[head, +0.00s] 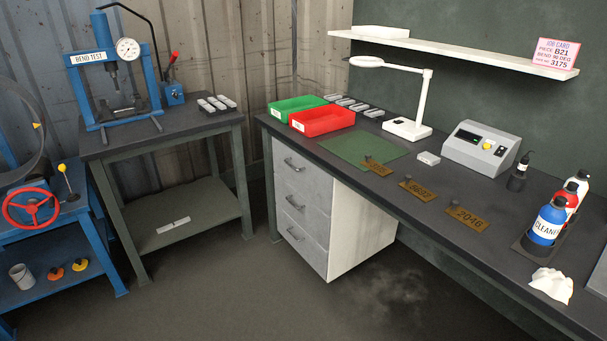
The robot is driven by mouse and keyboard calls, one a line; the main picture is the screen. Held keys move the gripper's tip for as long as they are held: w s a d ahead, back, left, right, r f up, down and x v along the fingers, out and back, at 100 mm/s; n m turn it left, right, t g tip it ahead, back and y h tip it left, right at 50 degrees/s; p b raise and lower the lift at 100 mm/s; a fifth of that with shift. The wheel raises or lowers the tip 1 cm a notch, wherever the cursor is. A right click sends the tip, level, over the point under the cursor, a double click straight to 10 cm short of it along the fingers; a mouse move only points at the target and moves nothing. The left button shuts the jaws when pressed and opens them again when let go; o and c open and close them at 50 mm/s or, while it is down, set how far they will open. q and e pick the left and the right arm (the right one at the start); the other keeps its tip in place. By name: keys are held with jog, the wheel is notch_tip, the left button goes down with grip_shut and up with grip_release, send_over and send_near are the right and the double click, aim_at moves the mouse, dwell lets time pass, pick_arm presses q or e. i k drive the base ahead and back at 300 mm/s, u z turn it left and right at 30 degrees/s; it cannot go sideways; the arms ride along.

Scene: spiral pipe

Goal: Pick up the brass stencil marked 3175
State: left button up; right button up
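Three brass stencils lie in a row near the front edge of the dark workbench, each with a small dark knob. The nearest stencil (467,217) reads 2046. The middle stencil (418,190) has small digits that look like 8692. The far stencil (376,167) sits at the corner of the green mat, and its number is too small to read surely. I cannot confirm which one is marked 3175. Neither of my grippers is in view.
The workbench (330,170) holds a green mat (362,147), red tray (322,121), green tray (297,108), magnifier lamp (407,128), grey control box (482,148), cleaner bottle (546,226) and white cloth (551,285). A job card (555,53) on the shelf shows 3175. Open floor lies in front.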

aim_at(379, 169)
jog(key=u, duration=0.7)
jog(key=i, duration=1.95)
jog(key=z, duration=0.8)
